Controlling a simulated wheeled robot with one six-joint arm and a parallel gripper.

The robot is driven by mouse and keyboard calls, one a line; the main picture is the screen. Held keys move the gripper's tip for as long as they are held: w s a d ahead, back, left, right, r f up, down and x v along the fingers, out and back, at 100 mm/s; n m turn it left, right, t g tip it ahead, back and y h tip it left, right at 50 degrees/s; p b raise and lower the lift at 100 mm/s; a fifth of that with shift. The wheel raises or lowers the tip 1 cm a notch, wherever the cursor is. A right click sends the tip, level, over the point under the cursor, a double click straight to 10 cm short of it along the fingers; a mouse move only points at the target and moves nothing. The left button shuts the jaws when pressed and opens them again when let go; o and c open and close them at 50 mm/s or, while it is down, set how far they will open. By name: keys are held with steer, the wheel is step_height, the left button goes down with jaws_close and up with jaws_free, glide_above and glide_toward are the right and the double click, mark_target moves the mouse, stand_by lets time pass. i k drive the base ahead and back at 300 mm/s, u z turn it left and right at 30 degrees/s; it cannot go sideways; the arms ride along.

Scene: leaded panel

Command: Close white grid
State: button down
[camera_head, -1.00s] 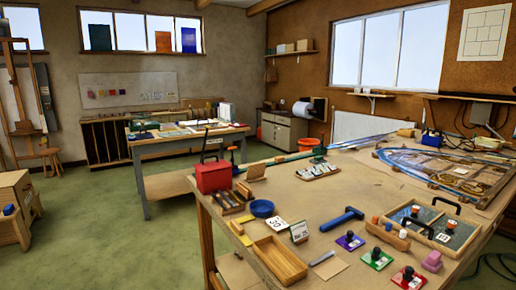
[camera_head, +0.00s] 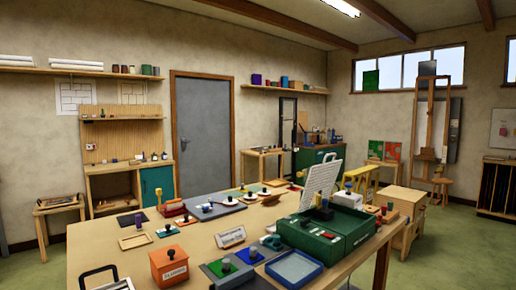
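A white grid (camera_head: 321,179) stands raised and leaning at the back of a green box (camera_head: 325,240) on the large wooden table. The grid's lower edge is partly hidden behind small things on the box, so I cannot tell how it is joined. My gripper is not in view.
The wooden table (camera_head: 190,240) also bears an orange box (camera_head: 169,265), a blue-rimmed tray (camera_head: 294,268), a small white sign (camera_head: 230,237) and several knobbed blocks. A grey door (camera_head: 203,130) and a shelved workbench (camera_head: 128,165) are behind.

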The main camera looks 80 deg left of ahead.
mark_target(325, 176)
steer(key=u, duration=0.9)
steer(key=i, duration=3.45)
steer(key=u, duration=2.95)
steer(key=i, duration=0.45)
steer(key=z, duration=0.05)
